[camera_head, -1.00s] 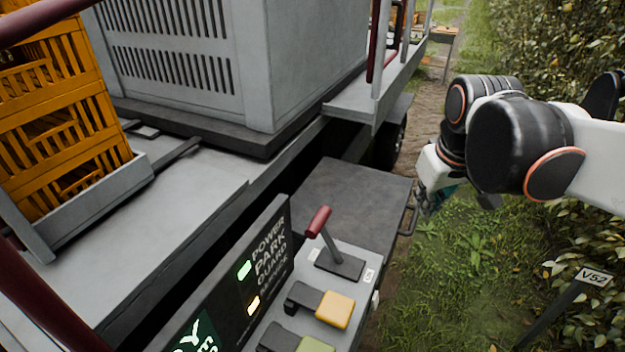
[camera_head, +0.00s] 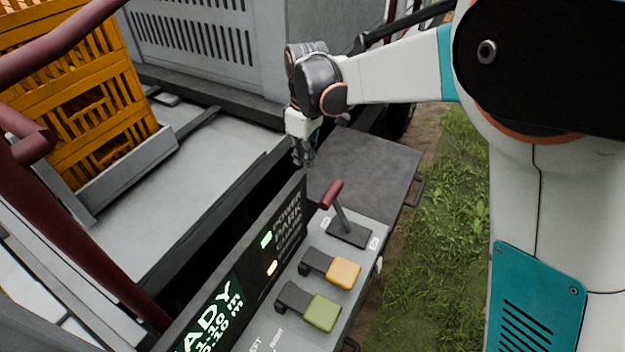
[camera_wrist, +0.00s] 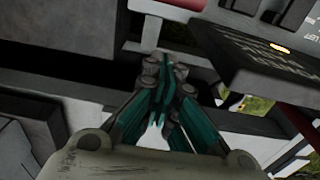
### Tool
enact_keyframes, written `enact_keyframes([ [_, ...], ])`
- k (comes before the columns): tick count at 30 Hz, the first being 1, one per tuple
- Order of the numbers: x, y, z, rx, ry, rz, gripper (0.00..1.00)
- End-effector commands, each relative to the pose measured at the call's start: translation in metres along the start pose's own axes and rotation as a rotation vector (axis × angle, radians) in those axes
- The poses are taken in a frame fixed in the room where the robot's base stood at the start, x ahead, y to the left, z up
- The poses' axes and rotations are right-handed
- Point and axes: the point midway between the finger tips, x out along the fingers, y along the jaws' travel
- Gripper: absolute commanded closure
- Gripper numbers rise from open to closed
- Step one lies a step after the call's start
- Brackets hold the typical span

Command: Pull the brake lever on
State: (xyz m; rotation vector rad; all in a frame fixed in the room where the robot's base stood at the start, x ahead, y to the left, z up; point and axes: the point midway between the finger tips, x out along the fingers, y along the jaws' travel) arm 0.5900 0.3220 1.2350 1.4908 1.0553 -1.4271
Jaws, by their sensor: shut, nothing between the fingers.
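The brake lever (camera_head: 343,217) stands on the console in the head view. Its dark red grip (camera_head: 331,195) is at the top and leans to the left, on a grey shaft rising from a dark base plate. My gripper (camera_head: 307,162) points down above and behind the lever, up and left of the red grip, apart from it. Its teal fingers are shut and empty, and they also show in the wrist view (camera_wrist: 165,75). I cannot make out the lever in the wrist view.
The display panel (camera_head: 225,290) with lit text stands left of the lever. A yellow pedal-like control (camera_head: 344,272) and a green one (camera_head: 322,313) sit in front of it. A dark flat box top (camera_head: 370,165) lies behind. Orange crates (camera_head: 85,110) stand at left.

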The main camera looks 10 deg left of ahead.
Motion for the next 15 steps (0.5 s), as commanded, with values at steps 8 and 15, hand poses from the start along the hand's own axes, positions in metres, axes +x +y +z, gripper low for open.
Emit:
enact_keyframes([
  [8,0.001,-0.001,-0.001,-0.004,0.000,-0.001,1.00],
  [15,0.014,0.000,-0.001,-0.003,0.000,-0.001,1.00],
])
